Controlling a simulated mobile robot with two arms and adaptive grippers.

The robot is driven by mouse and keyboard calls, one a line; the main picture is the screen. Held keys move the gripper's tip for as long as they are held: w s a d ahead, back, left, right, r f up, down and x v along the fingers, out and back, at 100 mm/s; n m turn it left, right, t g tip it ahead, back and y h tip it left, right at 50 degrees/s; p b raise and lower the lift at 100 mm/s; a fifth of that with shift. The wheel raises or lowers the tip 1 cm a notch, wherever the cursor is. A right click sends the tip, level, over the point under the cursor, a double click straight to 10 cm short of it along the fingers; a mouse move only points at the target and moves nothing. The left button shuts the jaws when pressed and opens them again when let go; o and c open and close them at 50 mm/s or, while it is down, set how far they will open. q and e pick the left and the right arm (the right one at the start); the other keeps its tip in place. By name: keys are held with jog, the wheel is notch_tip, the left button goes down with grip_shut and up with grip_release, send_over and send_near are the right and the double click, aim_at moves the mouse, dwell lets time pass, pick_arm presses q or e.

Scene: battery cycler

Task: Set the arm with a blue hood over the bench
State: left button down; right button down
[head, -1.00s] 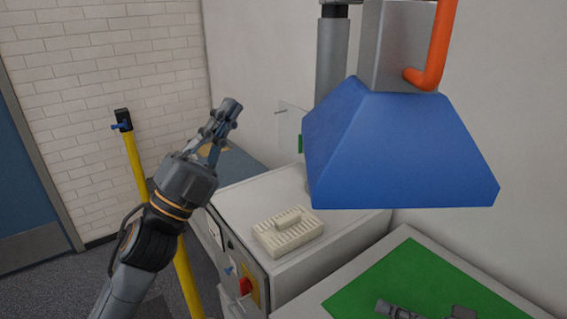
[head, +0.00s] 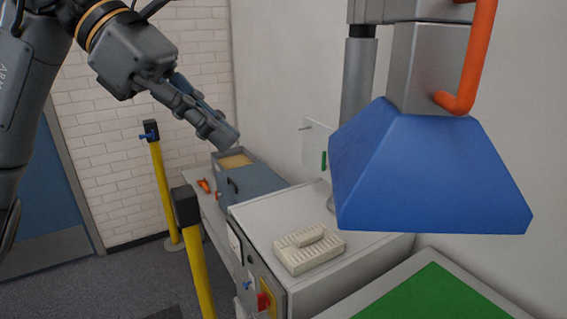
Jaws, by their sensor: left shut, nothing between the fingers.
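The blue hood (head: 425,175) hangs at the right, under a grey arm (head: 430,60) with an orange handle (head: 476,55). In the picture it lies above the bench with a green mat (head: 350,312) and partly in front of the white cabinet; its exact place over them is hard to tell. My left gripper (head: 226,138) is at the upper left, fingers together and empty. It points down to the right, well apart from the hood and the handle. My right gripper is not in view.
A white cabinet (head: 360,250) with a cream slotted block (head: 308,250) on top stands beside the bench. Behind it is a grey-blue box (head: 255,187). Yellow posts with black tops (head: 188,205) stand at the left. Grey floor is open at lower left.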

pick_arm(q)
jog(key=d+r+p+x, duration=0.2)
jog(key=p+x, duration=0.2)
jog(key=x, duration=0.8)
jog(key=shift+d+f, duration=0.2)
jog(key=shift+d, duration=0.05)
jog(key=shift+a, duration=0.1)
